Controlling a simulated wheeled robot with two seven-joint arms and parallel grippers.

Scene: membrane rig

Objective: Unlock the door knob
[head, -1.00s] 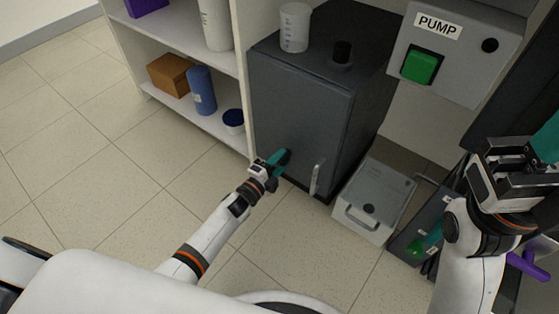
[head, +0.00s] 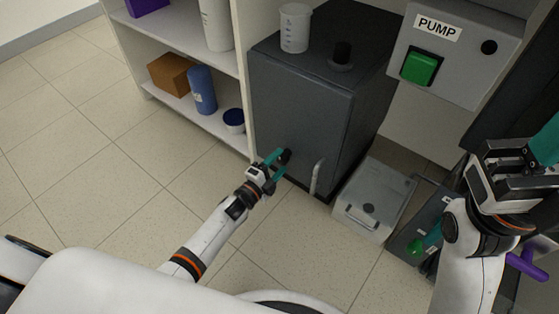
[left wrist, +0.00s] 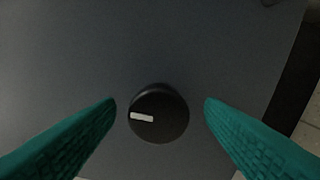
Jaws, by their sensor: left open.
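The round black door knob (left wrist: 159,115) has a white mark pointing left in the left wrist view. It sits low on the front of the dark grey cabinet door (head: 297,115). In the head view the knob (head: 284,156) shows just beyond my fingertips. My left gripper (head: 275,165) is open. In the left wrist view its two teal fingers (left wrist: 160,112) stand on either side of the knob, with a gap on each side. My right gripper (head: 535,160) is at the right, away from the door; its fingertips are partly cut off by the picture edge.
A pale upright door handle (head: 317,177) is right of the knob. A grey case (head: 374,200) lies on the floor beside the cabinet. A white shelf unit (head: 188,107) stands to the left. The green PUMP button (head: 420,67) is at upper right. Floor at left is clear.

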